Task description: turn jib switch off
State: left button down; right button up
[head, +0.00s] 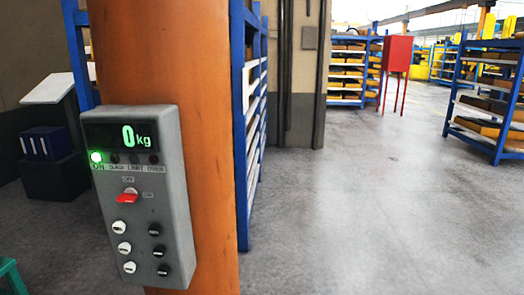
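A grey control box (145,225) is mounted on an orange column at the left of the head view. Its display (128,136) reads 0 kg in green. Below the display a green lamp (96,157) is lit above the label ON; the other lamps beside it look dark. The red switch (128,197) sits under the lamps, between small OFF and ON labels, and its handle points to the left. Several white and black knobs (123,247) are below it. Neither of my grippers shows in this view.
The orange column (215,120) carries the box. Blue shelving (250,110) stands just behind it. A red cabinet on legs (397,55) and loaded racks (490,105) stand farther back. A green object (12,278) is at the lower left. The grey floor to the right is clear.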

aim_at(130, 195)
jog(key=k+j, duration=0.25)
jog(key=j, duration=0.2)
jog(key=k+j, duration=0.3)
jog(key=j, duration=0.15)
jog(key=k+j+z, duration=0.1)
jog(key=k+j, duration=0.15)
jog(key=j, duration=0.2)
jog(key=k+j, duration=0.3)
jog(key=j, duration=0.15)
